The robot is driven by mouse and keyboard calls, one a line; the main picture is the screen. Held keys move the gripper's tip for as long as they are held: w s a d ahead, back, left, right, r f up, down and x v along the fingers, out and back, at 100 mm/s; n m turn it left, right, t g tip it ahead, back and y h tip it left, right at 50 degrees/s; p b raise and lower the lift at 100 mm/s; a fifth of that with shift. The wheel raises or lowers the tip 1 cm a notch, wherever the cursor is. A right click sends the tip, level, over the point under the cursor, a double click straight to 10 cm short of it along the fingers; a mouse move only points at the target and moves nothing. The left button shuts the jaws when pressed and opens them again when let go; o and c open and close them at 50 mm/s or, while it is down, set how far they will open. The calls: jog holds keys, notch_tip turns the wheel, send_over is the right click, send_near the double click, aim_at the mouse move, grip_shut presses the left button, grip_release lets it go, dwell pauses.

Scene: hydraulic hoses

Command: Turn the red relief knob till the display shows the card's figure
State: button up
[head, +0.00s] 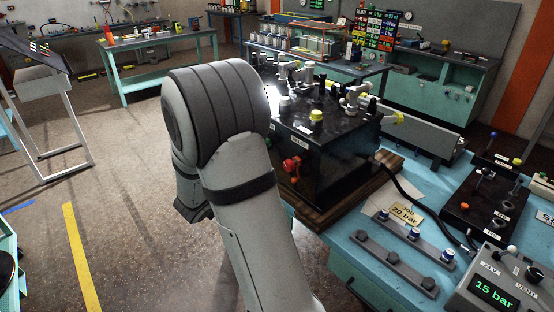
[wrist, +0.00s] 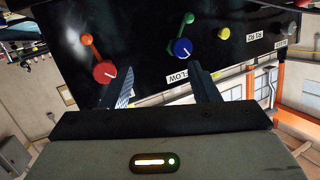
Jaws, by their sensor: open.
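The red knob (head: 291,165) sits on the front of a black hydraulic block (head: 322,160) in the head view. In the wrist view the red knob (wrist: 104,72) has a white pointer line and lies just left of my left fingertip. A blue knob (wrist: 182,47) labelled FLOW lies beyond the gap between my fingers. My gripper (wrist: 160,76) is open, with nothing between its fingers. Whether a finger touches the red knob I cannot tell. The display (head: 493,293) reads 15 bar. The card (head: 404,212) reads JOB 20 bar.
My arm fills the middle of the head view and hides part of the bench. A bar with bolts (head: 393,260) lies on the blue bench (head: 345,240). The floor at left is open.

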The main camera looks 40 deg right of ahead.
aim_at(286, 166)
jog(key=s+d+g+h+p, duration=0.1)
jog(key=d, duration=0.2)
jog(key=s+d+m+g+h+p, duration=0.1)
jog(key=s+d+g, duration=0.1)
jog(key=d, duration=0.2)
jog(key=s+d+m+g+h+p, duration=0.1)
jog(key=s+d+g+h, duration=0.1)
jog(key=d, duration=0.1)
jog(key=shift+d+f, duration=0.15)
jog(key=shift+d, duration=0.05)
jog(key=shift+c, duration=0.2)
jog(key=shift+w+m, duration=0.1)
jog(key=shift+m, duration=0.2)
jog(key=c, duration=0.9)
